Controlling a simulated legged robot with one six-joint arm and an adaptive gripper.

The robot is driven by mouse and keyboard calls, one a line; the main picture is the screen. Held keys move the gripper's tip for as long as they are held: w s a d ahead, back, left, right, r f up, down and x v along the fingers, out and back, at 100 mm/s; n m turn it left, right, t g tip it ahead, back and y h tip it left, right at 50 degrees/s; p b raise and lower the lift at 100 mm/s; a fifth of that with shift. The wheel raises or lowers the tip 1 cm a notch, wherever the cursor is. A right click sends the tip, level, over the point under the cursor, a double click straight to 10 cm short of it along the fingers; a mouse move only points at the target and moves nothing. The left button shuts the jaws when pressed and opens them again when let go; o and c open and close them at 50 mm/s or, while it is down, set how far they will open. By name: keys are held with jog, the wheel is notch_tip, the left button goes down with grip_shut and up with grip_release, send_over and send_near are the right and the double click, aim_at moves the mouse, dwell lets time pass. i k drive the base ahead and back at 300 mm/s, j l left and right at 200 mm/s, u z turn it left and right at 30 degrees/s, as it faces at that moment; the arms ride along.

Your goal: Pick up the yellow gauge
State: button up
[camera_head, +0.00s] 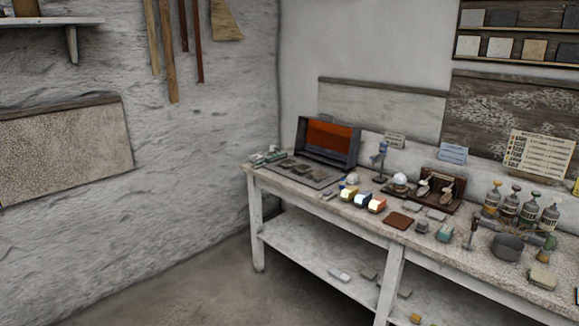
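My gripper is not in view.
An open case with an orange lining (330,139) stands at the bench's far left. Several bottles (509,206) and a dark bowl (507,246) stand on the right. The lower shelf (310,248) holds small pieces. Floor (200,290) is clear at left.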

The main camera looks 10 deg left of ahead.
aim_at(349, 194)
jog(key=i+j+z, duration=0.2)
jog(key=i+j, duration=0.3)
jog(key=i, duration=0.2)
jog(key=i+j+z, duration=0.2)
jog(key=i+j, duration=0.4)
jog(key=i+j+z, duration=0.15)
jog(key=i+j, duration=0.5)
jog(key=i+j+z, duration=0.2)
jog(key=i+j, duration=0.35)
jog(key=j, duration=0.25)
